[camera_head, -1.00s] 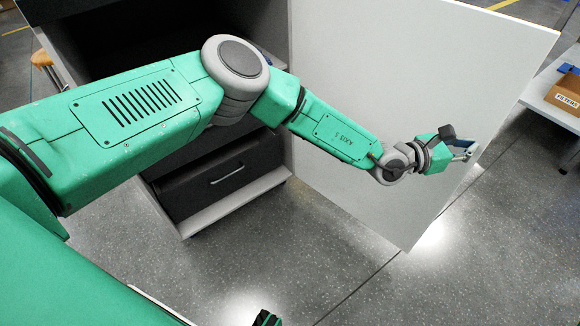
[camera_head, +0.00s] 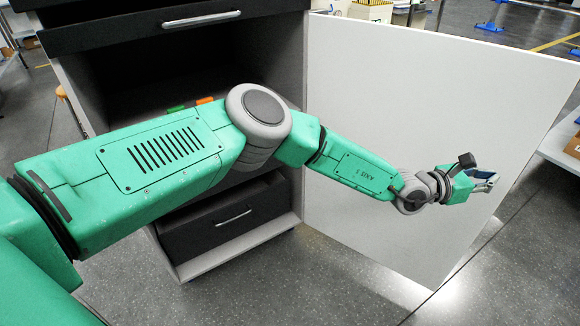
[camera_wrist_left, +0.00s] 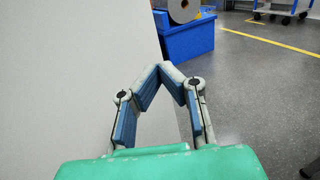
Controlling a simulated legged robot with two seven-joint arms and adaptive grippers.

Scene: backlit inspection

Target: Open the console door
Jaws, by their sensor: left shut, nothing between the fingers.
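The console (camera_head: 190,55) is a dark cabinet with an open, shadowed compartment. Its door (camera_head: 420,100) is a plain pale panel that stands swung wide out to the right. My left arm reaches across the compartment and along the door's inner face. My left gripper (camera_head: 488,180) is shut and empty near the door's outer edge. In the left wrist view its fingertips (camera_wrist_left: 166,72) meet, with the door (camera_wrist_left: 70,60) on the left; whether they touch it I cannot tell. My right gripper is out of view.
The console has an upper drawer with a handle (camera_head: 202,18) and a lower drawer (camera_head: 225,215). Orange and green items (camera_head: 205,101) show inside. A blue bin (camera_wrist_left: 188,40) stands beyond the door.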

